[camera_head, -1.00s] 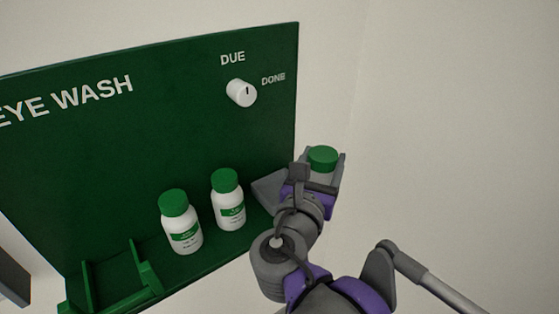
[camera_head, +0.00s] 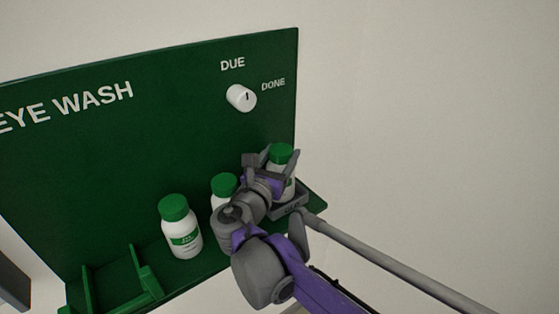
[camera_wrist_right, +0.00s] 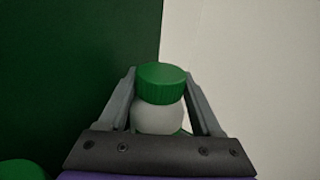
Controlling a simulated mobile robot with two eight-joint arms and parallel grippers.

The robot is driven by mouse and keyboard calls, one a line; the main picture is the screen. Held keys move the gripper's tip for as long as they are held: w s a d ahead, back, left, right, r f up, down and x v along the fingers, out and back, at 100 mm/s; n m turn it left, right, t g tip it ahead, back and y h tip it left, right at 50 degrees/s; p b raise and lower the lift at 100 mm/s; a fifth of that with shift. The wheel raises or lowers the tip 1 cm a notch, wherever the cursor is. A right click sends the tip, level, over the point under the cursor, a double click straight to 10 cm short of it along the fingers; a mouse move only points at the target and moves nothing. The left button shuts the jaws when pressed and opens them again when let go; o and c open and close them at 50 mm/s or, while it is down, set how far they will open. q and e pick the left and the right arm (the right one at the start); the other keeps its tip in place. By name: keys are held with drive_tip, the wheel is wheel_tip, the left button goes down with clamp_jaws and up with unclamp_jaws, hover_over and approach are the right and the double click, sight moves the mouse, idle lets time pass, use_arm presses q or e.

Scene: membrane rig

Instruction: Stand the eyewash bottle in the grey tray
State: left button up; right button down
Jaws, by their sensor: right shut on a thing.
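A white eyewash bottle with a green cap (camera_head: 281,153) is between the fingers of my right gripper (camera_head: 284,166). The right gripper is shut on it, and the bottle looks upright. In the right wrist view the green cap (camera_wrist_right: 161,83) and white shoulder (camera_wrist_right: 158,117) show between the two fingers. The grey tray (camera_head: 291,207) is at the right end of the green shelf, directly below the held bottle. The wrist partly hides the tray, and I cannot tell whether the bottle's base touches it. My left gripper is not in view.
Two similar bottles stand on the shelf, one at the middle (camera_head: 181,228) and one (camera_head: 223,187) partly behind my right arm. A green bracket (camera_head: 125,285) is at the left. A white knob (camera_head: 241,97) sits on the green panel (camera_head: 130,160) between DUE and DONE.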

drive_tip(key=shift+w+a+f, duration=0.15)
drive_tip(key=shift+w+f, duration=0.05)
drive_tip(key=shift+f, duration=0.65)
drive_tip(key=shift+f, duration=0.15)
drive_tip(key=shift+c, duration=1.8)
unclamp_jaws()
